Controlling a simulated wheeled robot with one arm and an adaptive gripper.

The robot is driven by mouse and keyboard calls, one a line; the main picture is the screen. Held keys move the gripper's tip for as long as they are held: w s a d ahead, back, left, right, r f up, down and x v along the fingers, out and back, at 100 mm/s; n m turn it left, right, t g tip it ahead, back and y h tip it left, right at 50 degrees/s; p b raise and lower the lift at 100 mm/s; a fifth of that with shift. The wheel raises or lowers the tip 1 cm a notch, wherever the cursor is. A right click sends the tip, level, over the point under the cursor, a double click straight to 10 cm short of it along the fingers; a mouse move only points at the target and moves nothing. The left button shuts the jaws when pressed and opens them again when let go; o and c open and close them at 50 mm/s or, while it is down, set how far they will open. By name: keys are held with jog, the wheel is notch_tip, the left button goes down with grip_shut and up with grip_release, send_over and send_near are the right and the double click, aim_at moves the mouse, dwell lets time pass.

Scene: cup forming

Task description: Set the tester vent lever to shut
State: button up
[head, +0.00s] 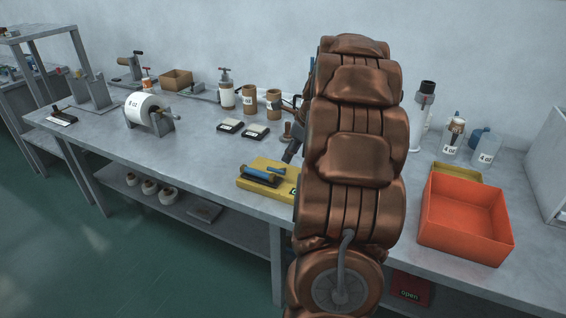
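My gripper (291,152) shows only in part, as dark pieces left of my copper-coloured arm, above the bench beyond the yellow tray. The arm hides the rest, and whether it is open or shut does not show. I cannot make out a tester or a vent lever for certain. A small dark red panel reading "open" (410,294) shows below the bench's front edge, right of my arm; what it belongs to is unclear. A white upright stand with a black top (426,103) stands behind the arm on the right. My arm covers the middle of the bench.
A yellow tray (285,193) with a blue-handled tool sits at the front edge, left of my arm. A paper roll (142,107) stands at left. The bench (205,155) is bare between roll and tray.

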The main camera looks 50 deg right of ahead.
aim_at(283, 172)
jog(key=shift+p+x, duration=0.65)
jog(key=shift+x, duration=3.2)
grip_shut()
